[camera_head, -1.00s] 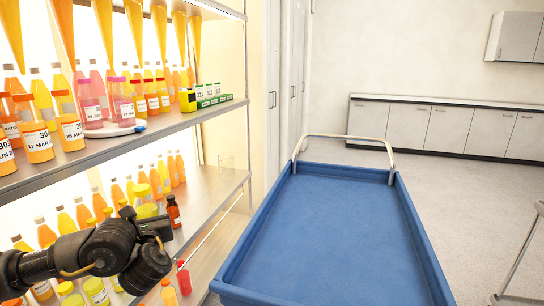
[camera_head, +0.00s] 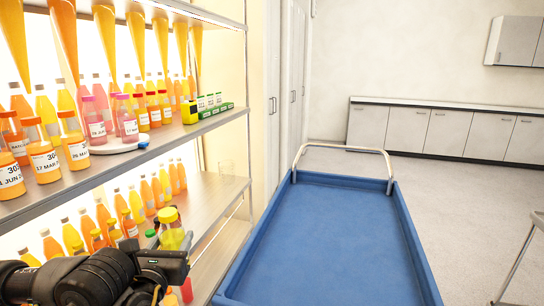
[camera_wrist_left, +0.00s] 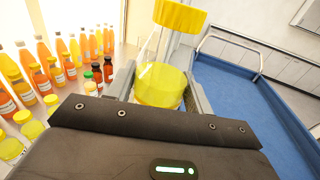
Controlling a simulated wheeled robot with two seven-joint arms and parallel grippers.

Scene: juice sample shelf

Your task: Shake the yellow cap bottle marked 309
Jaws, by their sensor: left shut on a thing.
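My left gripper (camera_head: 172,246) is shut on a yellow cap bottle (camera_head: 172,236), beside the front edge of the lower shelf in the head view. The bottle has a yellow cap (camera_head: 168,215) and yellow contents. In the left wrist view, the two fingers (camera_wrist_left: 160,78) clasp the sides of the bottle (camera_wrist_left: 158,88), with its cap (camera_wrist_left: 180,16) up toward the top edge. No 309 mark can be read on it. My right gripper is not in view.
The lower shelf (camera_head: 207,205) holds several orange and yellow bottles. The upper shelf (camera_head: 100,165) carries more bottles and a green rack (camera_head: 215,112) of small vials. A blue cart (camera_head: 325,245) with an empty top stands right of the shelf.

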